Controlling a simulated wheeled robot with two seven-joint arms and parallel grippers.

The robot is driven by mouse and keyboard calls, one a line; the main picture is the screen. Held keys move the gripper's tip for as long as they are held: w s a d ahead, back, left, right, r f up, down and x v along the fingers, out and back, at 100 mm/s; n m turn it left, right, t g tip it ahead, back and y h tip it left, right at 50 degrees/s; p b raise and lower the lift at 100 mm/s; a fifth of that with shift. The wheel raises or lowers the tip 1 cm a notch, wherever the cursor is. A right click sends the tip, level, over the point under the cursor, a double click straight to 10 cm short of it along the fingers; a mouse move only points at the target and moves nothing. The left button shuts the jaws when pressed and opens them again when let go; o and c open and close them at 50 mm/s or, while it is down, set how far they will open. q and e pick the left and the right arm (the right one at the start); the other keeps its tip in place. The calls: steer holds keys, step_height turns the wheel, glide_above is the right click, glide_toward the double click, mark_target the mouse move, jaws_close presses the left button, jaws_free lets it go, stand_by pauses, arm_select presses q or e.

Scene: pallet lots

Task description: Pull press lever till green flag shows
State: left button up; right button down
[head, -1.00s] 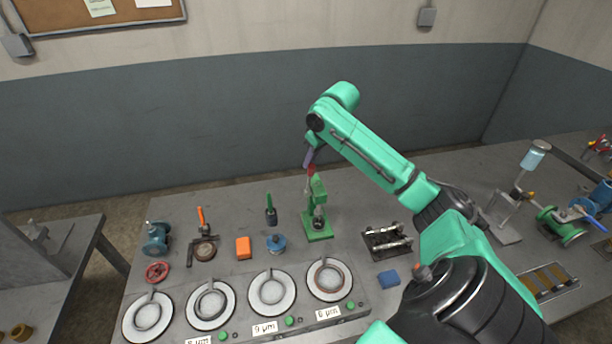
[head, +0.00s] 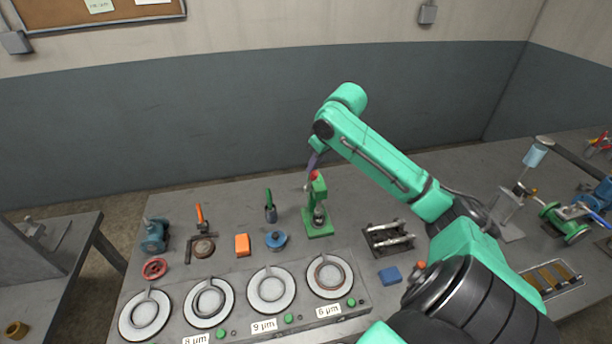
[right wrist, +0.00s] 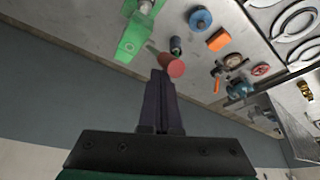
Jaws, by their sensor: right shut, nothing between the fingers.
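My right gripper (head: 311,163) is shut and empty, pointing down beside the knob. In the right wrist view, the closed dark fingers (right wrist: 160,76) end right beside the red knob (right wrist: 175,68), which is not between them; I cannot tell whether they touch it. The green press body (right wrist: 138,32) lies beyond. I make out no raised flag on the press. My left gripper is out of view.
A row of round plates with labels (head: 270,290) fills the front of the bench. An orange block (head: 242,245), a blue spool (head: 276,240) and a green-handled tool (head: 270,207) stand left of the press. A metal rack (head: 388,238) stands to its right.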

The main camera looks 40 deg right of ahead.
mark_target(316, 178)
steer(key=shift+s, duration=0.15)
steer(key=shift+f, duration=0.1)
steer(key=shift+s+a+f+b, duration=0.25)
steer(key=shift+s+f+b, duration=0.05)
steer(key=shift+s, duration=0.05)
steer(key=shift+s+a+f, duration=0.15)
steer(key=shift+s, duration=0.25)
steer(key=shift+s+a+f+b, duration=0.3)
steer(key=shift+s+f+b, duration=0.1)
steer(key=shift+b, duration=0.05)
steer(key=shift+s+a, duration=0.1)
steer(key=shift+s, duration=0.15)
steer(key=shift+f, duration=0.1)
